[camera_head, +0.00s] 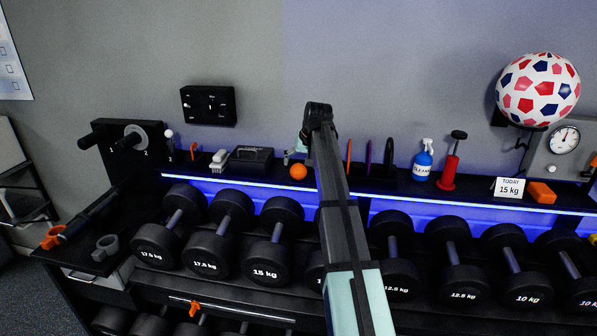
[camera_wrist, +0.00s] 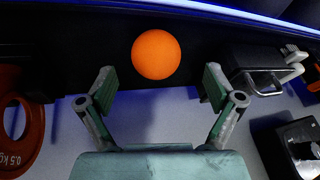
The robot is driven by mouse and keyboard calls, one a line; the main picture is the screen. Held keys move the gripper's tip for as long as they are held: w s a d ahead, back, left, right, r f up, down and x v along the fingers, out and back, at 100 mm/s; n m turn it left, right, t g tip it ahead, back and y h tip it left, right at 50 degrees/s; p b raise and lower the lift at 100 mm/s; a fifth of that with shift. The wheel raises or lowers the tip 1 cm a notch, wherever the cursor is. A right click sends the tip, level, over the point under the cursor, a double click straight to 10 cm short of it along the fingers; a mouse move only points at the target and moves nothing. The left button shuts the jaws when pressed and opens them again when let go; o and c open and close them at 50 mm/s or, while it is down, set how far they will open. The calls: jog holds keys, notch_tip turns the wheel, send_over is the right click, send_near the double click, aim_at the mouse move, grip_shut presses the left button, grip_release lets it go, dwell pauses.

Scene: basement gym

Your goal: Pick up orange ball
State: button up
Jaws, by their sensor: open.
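The orange ball (camera_head: 298,171) rests on the narrow dark shelf, just left of my arm in the head view. In the wrist view the orange ball (camera_wrist: 156,54) sits slightly beyond the fingertips, roughly centred between them. My gripper (camera_wrist: 158,86) is open and empty, with one finger on each side of the ball's line and no visible contact. In the head view my arm hides most of the gripper.
A black case with a handle (camera_head: 250,158) and a brush (camera_head: 219,160) stand left of the ball. A red 0.5 kg plate (camera_wrist: 22,120) shows in the wrist view. Dumbbells (camera_head: 281,217) line the rack below.

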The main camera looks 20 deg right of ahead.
aim_at(300, 167)
jog(key=shift+d+p+x, duration=0.1)
jog(key=shift+p+x, duration=0.45)
jog(key=shift+x, duration=0.75)
jog(key=shift+d+p+x, duration=0.15)
jog(key=shift+p+x, duration=0.35)
jog(key=shift+x, duration=0.8)
jog(key=shift+s, duration=0.15)
jog(key=c, duration=1.3)
